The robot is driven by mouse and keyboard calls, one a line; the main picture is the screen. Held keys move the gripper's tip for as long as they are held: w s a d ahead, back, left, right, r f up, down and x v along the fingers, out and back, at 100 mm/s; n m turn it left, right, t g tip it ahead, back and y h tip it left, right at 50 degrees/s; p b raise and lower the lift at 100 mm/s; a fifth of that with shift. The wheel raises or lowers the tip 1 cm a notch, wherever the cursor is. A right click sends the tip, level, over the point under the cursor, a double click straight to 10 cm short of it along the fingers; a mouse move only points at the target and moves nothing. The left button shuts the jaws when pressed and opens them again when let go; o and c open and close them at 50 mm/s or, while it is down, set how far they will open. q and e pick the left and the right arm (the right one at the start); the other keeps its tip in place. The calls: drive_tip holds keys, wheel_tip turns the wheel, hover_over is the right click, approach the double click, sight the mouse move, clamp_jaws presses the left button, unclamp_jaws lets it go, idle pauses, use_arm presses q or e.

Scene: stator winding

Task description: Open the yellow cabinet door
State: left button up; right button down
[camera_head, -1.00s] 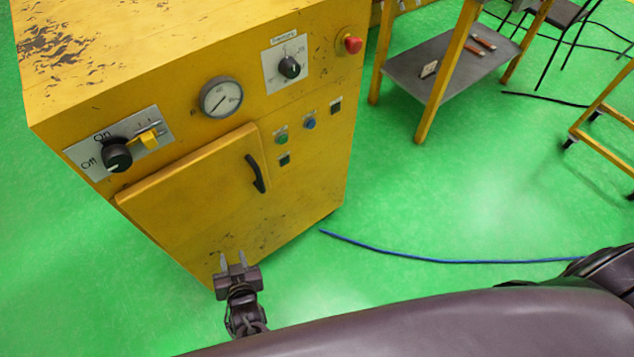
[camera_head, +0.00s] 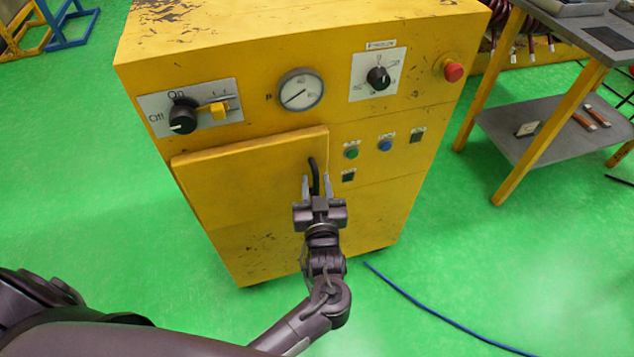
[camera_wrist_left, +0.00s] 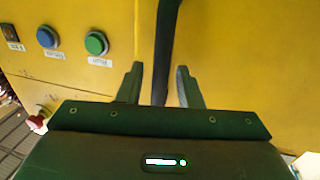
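The yellow cabinet (camera_head: 300,35) stands in front of me, with its yellow door (camera_head: 235,185) low on the front, under the dial and switches. The door looks shut, its panel standing proud of the cabinet face. The black curved handle (camera_head: 314,168) is at the door's right side. My left gripper (camera_head: 317,182) is at the handle's lower part, which it partly hides. In the left wrist view the handle (camera_wrist_left: 168,35) runs between the two spread fingers of the left gripper (camera_wrist_left: 160,70), with gaps on both sides. My right gripper is not in view.
A round gauge (camera_head: 301,89), a black on/off knob (camera_head: 182,117) and a red button (camera_head: 453,72) sit above and right of the door. A grey-shelved table (camera_head: 525,150) stands close at right. A blue cable (camera_head: 430,310) lies on the open green floor.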

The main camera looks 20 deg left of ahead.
use_arm(q)
drive_tip(key=shift+w+a, duration=0.1)
drive_tip(key=shift+w, duration=0.05)
drive_tip(key=shift+c, duration=0.4)
clamp_jaws()
